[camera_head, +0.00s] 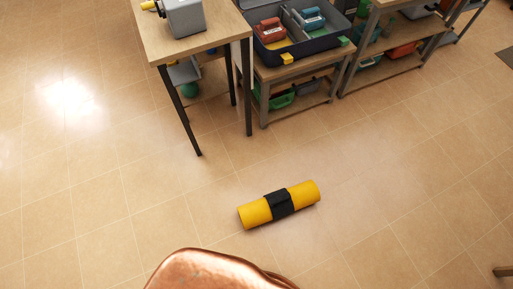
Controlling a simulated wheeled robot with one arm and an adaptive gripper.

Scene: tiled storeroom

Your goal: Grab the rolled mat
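The rolled mat (304,194) is a yellow cylinder with a wide black band around its middle. It lies on its side on the tiled floor, slightly right of the picture's centre, tilted with its right end higher in the picture. Nothing touches it and it is fully in view. My gripper is not in view, so its state does not show.
A tall wooden table (200,45) with dark legs holds a grey device (186,17). Beside it, a low shelf (300,72) bears an open toolbox (272,57). Another shelf (385,72) stands further right. Floor around the mat is clear.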

